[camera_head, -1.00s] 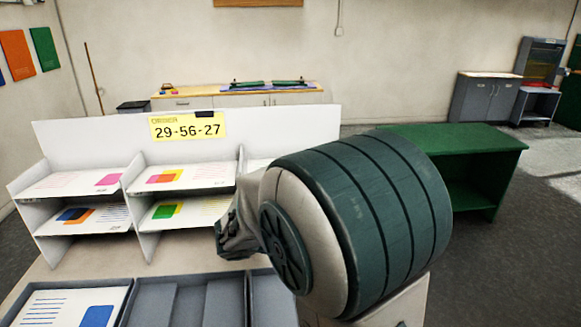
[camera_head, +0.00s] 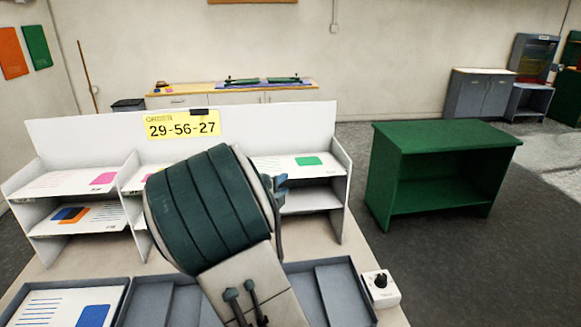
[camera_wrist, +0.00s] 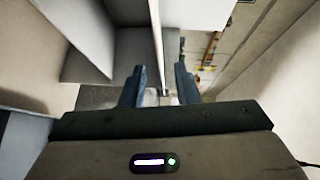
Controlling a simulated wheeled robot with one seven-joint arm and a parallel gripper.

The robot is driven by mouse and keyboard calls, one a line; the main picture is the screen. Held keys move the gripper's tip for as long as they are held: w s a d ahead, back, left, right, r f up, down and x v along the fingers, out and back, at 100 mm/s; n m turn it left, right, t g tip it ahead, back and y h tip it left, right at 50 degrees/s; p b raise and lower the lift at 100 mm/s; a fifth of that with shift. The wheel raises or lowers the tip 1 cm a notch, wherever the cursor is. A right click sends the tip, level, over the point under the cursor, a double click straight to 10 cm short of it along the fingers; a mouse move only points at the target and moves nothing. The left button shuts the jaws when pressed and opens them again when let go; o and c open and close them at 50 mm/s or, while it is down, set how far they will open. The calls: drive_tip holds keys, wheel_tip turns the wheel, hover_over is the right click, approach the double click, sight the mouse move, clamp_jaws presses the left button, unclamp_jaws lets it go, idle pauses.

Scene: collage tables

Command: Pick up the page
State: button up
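Printed pages lie on the white shelf rack (camera_head: 80,135) in the head view. The upper left page (camera_head: 60,184) has a pink block, the lower left page (camera_head: 100,216) blue and orange blocks, and the upper right page (camera_head: 285,164) a green block. My arm hides most of the middle column. Another page (camera_head: 50,309), with a blue block, lies in the left grey tray. My gripper (camera_wrist: 159,88) is open in the wrist view, its fingers apart around a pale, thin upright edge. No printed page is clear there. In the head view my arm mostly hides the gripper.
A yellow sign (camera_head: 182,124) reads 29-56-27. The grey trays (camera_head: 340,290) line the front, beside a white box with a dark knob (camera_head: 381,286). A green cabinet (camera_head: 445,150) stands on the right, with floor between it and the rack.

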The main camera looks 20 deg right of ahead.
sight(290, 178)
drive_tip(key=shift+x, duration=2.75)
drive_tip(key=shift+w+a, duration=0.1)
drive_tip(key=shift+a, duration=0.05)
clamp_jaws()
